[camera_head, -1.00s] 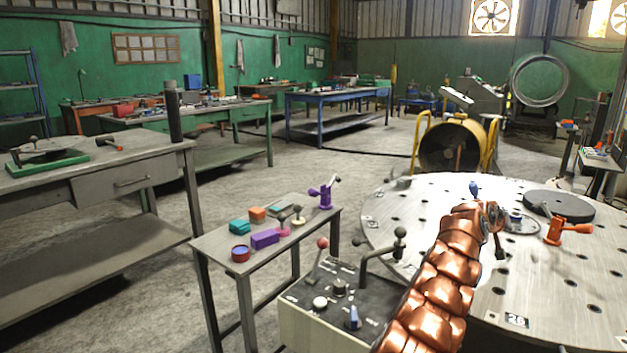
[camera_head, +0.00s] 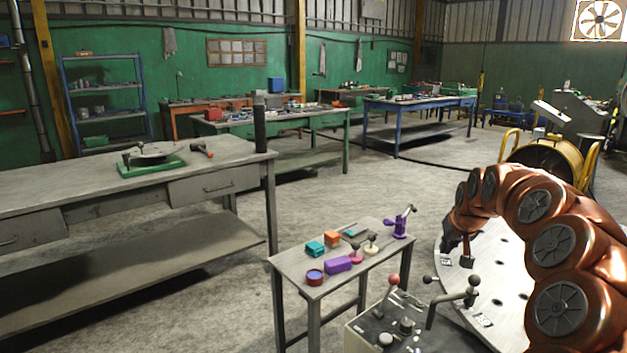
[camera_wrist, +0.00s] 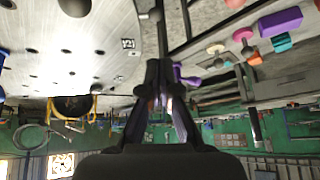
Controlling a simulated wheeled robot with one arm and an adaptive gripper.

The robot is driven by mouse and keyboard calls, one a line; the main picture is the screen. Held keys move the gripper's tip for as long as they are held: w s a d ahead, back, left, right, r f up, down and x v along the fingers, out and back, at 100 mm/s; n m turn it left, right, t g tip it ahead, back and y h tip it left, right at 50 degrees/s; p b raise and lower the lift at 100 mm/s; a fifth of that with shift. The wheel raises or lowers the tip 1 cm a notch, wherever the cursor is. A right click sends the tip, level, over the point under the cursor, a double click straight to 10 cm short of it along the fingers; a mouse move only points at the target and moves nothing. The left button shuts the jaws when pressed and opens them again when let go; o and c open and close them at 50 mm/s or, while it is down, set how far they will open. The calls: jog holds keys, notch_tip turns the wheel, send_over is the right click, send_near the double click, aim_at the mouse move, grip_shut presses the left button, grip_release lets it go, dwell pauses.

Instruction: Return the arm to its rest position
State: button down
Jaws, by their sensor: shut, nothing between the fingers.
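My copper-coloured arm bends in an arch at the right of the head view. Its end, my gripper (camera_head: 458,252), points down near the left edge of the round perforated metal table (camera_head: 506,290), just past the small side table's right end. I cannot tell its exact height above the surface. In the wrist view, which is upside down, my gripper (camera_wrist: 160,75) shows dark fingers drawn together with nothing held between them.
A small grey table (camera_head: 290,262) holds several coloured blocks, a purple clamp (camera_head: 402,222) and a round tin (camera_head: 314,277). A control box (camera_head: 375,335) with levers stands beside the round table. A long grey workbench (camera_head: 100,196) is at left.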

jog(key=s+a+r+n+g+y+p, duration=0.1)
jog(key=s+a+r+g+p, duration=0.2)
jog(key=s+a, duration=0.6)
jog(key=s+a+r+n+y+p, duration=0.1)
jog(key=s+a+r+n+p, duration=0.15)
jog(key=s+a+r, duration=0.6)
jog(key=s+f+m+g+p, duration=0.1)
jog(key=s+f+g+p, duration=0.1)
jog(key=s, duration=1.5)
jog(key=s+f+m+g+h+p, duration=0.1)
jog(key=s+p, duration=0.4)
jog(key=s, duration=1.2)
jog(key=shift+d+f+g+h, duration=0.3)
jog(key=shift+d+f+g, duration=0.15)
jog(key=shift+f+g, duration=0.55)
jog(key=shift+r, duration=0.15)
